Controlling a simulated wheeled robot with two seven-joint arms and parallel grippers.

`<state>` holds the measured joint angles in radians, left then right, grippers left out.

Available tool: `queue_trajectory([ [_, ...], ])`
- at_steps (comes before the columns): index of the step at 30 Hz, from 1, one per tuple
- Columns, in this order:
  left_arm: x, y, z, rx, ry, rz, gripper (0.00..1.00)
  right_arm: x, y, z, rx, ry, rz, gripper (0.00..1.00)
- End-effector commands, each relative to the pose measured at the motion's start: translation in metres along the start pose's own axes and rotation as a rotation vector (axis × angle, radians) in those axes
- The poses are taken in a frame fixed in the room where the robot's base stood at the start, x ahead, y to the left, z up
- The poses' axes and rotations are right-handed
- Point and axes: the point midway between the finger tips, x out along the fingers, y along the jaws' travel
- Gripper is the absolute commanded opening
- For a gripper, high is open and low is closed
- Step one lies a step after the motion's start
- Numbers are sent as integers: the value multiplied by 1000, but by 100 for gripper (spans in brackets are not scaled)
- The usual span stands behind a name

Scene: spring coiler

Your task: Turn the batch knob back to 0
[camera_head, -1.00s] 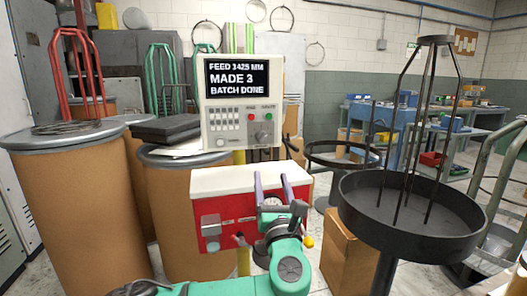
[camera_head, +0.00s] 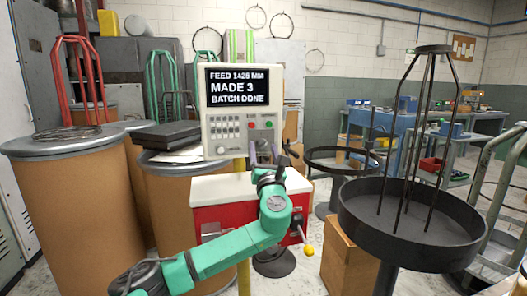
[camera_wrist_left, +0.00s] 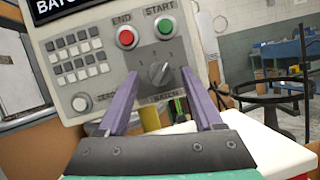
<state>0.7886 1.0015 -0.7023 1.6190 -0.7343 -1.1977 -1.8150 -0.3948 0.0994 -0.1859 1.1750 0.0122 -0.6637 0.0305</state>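The batch knob (camera_wrist_left: 158,72) is a grey dial with a raised bar, above the label BATCH on the grey control panel (camera_head: 212,140). Its bar is tilted; the scale marks are too small to read surely. My left gripper (camera_wrist_left: 160,76) is open, its two purple fingers pointing at the panel on either side of the knob. I cannot tell whether they touch it. In the head view my left gripper (camera_head: 264,152) covers much of the knob. The screen (camera_head: 238,87) reads FEED 1425 MM, MADE 3, BATCH DONE. My right gripper is out of view.
A red END button (camera_wrist_left: 126,37), a green START button (camera_wrist_left: 165,28), a keypad (camera_wrist_left: 78,58) and a ZERO knob (camera_wrist_left: 81,103) sit close by. Below is a red machine box (camera_head: 240,184) with a yellow-tipped lever (camera_head: 309,251). A black round tray (camera_head: 365,228) stands right.

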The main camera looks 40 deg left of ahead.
Motion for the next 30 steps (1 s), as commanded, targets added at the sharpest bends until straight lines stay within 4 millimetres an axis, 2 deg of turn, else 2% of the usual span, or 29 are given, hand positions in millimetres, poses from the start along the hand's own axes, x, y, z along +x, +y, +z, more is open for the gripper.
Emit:
queue_trajectory([
  [1,0,0,0,0,0,0,53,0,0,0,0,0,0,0],
  [5,0,0,0,0,0,0,3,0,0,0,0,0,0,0],
  [6,0,0,0,0,0,0,0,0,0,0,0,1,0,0],
  [17,-1,-1,-1,-37,-2,16,0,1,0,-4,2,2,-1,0],
  [30,-1,-6,-2,-315,-17,132,0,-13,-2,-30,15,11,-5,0],
])
